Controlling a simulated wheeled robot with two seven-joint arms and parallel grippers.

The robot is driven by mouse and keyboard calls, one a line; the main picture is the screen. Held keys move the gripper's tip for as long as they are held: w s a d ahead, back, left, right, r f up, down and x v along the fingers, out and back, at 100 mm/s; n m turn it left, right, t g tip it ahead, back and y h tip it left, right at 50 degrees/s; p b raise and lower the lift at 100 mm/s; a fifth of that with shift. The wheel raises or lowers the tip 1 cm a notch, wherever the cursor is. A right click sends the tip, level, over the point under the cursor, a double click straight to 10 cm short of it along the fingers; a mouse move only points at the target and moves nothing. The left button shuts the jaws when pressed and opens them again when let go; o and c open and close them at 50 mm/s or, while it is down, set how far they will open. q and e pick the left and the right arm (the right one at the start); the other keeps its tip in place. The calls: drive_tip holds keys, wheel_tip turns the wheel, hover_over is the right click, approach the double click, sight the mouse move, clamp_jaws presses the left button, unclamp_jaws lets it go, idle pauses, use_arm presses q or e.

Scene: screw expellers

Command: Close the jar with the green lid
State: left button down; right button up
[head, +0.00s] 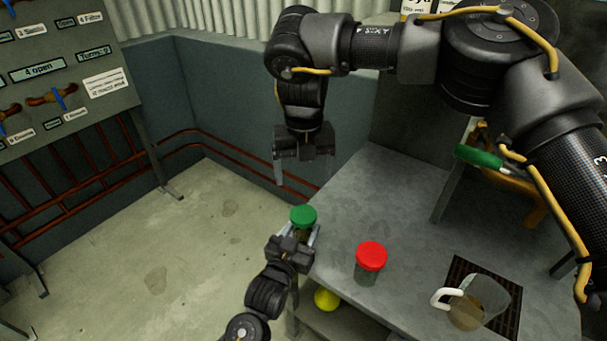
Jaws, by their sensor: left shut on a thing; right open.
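The green lid (303,214) sits on top of a jar (301,231) at the left edge of the grey table. The jar is mostly hidden by my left gripper (297,236), which is shut around it from the near side. I cannot tell whether the lid is tight or only resting on it. My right gripper (302,178) points down with its fingers apart, empty, a little above the green lid.
A clear jar with a red lid (371,256) stands right of the green one on the table (385,190). A glass jug (484,301) stands on a dark grate at the right. A yellow object (327,298) lies on the lower shelf. A board with signs stands at far left.

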use_arm(q)
drive_tip(key=c, duration=0.6)
unclamp_jaws()
drive_tip(key=shift+s, duration=0.1)
drive_tip(key=v, duration=1)
drive_tip(key=shift+s+a, duration=0.15)
drive_tip(key=shift+s, duration=0.15)
